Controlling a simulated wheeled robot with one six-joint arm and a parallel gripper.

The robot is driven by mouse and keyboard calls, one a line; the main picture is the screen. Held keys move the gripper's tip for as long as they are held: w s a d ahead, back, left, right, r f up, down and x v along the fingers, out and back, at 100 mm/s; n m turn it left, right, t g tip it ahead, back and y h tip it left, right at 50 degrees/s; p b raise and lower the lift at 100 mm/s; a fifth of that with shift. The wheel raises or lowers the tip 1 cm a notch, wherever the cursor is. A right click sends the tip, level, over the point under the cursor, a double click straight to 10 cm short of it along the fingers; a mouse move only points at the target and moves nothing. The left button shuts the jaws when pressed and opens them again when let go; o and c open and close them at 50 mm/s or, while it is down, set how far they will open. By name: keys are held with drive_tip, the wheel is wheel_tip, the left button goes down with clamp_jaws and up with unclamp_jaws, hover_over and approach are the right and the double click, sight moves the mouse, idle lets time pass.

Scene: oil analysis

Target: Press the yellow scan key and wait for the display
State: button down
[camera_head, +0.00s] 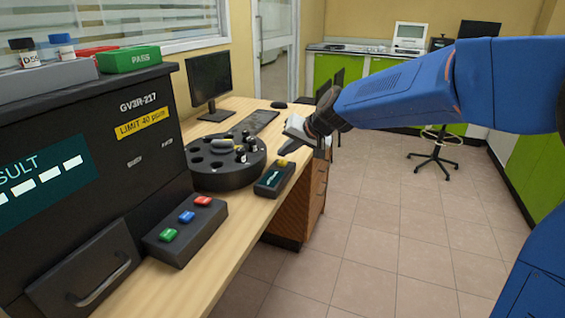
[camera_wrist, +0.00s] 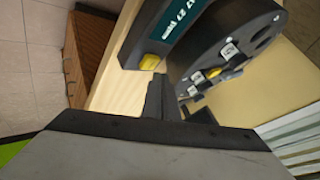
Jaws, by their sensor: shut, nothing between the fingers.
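The yellow scan key (camera_head: 283,162) sits at the far end of a small dark scanner box (camera_head: 265,192) on the wooden desk. The box has a teal display (camera_head: 271,178). In the wrist view the yellow key (camera_wrist: 150,62) shows beside the teal display (camera_wrist: 178,24), which carries white text I cannot read surely. My gripper (camera_head: 285,150) is shut and empty, just above and beyond the key in the head view. In the wrist view its fingertips (camera_wrist: 158,80) are close to the key; I cannot tell whether they touch it.
A round black carousel (camera_head: 222,172) with several vials stands left of the scanner box. Nearer are a panel with green, blue and red buttons (camera_head: 186,218) and a large black analyser (camera_head: 100,175). A monitor (camera_head: 210,82) and keyboard (camera_head: 253,122) stand behind.

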sight(285, 163)
drive_tip(key=shift+f, duration=0.15)
idle(0.7)
drive_tip(key=shift+f, duration=0.3)
drive_tip(key=shift+f, duration=0.5)
idle(0.9)
drive_tip(key=shift+r, duration=0.15)
idle(0.3)
drive_tip(key=shift+r, duration=0.8)
drive_tip(key=shift+r, duration=0.15)
drive_tip(key=shift+r, duration=2.35)
